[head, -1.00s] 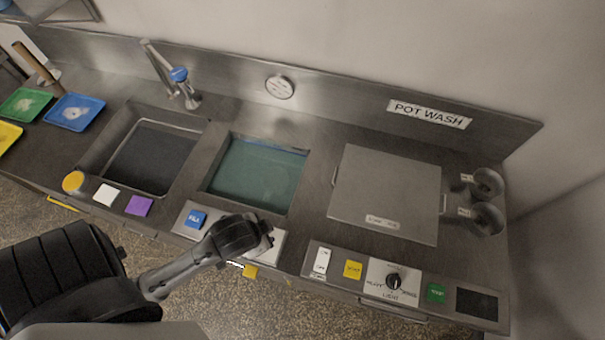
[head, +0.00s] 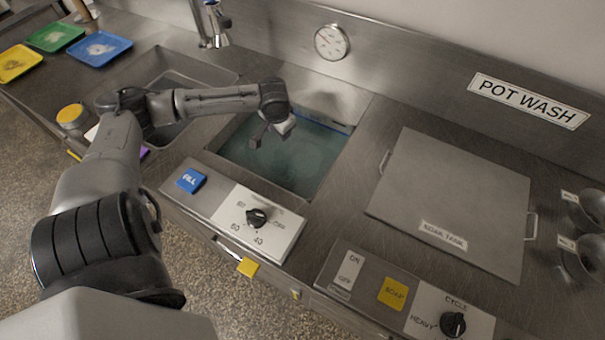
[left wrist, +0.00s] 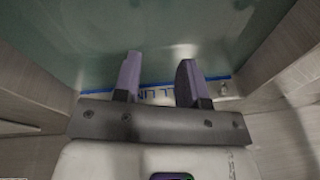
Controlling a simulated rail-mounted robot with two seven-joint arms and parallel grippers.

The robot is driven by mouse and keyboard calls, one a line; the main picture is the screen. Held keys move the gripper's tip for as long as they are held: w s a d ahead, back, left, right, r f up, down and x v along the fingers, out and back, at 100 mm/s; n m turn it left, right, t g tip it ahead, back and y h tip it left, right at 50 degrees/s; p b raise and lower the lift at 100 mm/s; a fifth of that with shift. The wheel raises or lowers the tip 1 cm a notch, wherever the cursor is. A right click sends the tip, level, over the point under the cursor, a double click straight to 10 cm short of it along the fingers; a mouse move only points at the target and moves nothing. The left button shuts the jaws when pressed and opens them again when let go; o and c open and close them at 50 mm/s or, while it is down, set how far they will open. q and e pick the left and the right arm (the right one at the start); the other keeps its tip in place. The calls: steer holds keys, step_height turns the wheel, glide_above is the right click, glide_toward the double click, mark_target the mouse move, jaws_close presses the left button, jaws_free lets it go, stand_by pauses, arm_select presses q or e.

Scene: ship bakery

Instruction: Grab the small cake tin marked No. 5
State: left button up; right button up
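Two round metal tins with small labels stand at the right edge of the head view, an upper one (head: 594,203) and a lower one (head: 592,256), both partly cut off. I cannot read their numbers, so I cannot tell which one is No. 5. My left gripper (head: 272,134) hangs over the basin of greenish water (head: 300,165), far to the left of the tins. In the left wrist view its two fingers (left wrist: 160,82) are apart with nothing between them, and water lies beyond. My right gripper is not in view.
A square lid marked soak tank (head: 455,195) lies between the basin and the tins. A faucet (head: 215,25) stands behind the sinks. Control panels with a dial (head: 256,217) and a soap button (head: 393,293) line the front edge. Coloured trays (head: 100,48) lie far left.

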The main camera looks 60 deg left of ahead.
mark_target(287, 156)
arm_select(q)
steer(key=f+n+h+b, duration=0.1)
steer(key=f+n, duration=0.1)
steer(key=f+n+b, duration=0.1)
steer(key=f+n, duration=0.2)
steer(key=w+f+n+h, duration=0.1)
steer(key=f+n, duration=0.1)
steer(key=f, duration=0.1)
steer(key=shift+d+f+h+b, duration=0.2)
steer(key=shift+d+h+b, duration=0.1)
steer(key=shift+d+b, duration=0.1)
steer(key=shift+w+d+f+b, duration=0.15)
steer(key=shift+f+b, duration=0.95)
steer(key=shift+f, duration=1.15)
steer(key=shift+d+f, duration=0.1)
steer(key=shift+f, duration=0.35)
jaws_close()
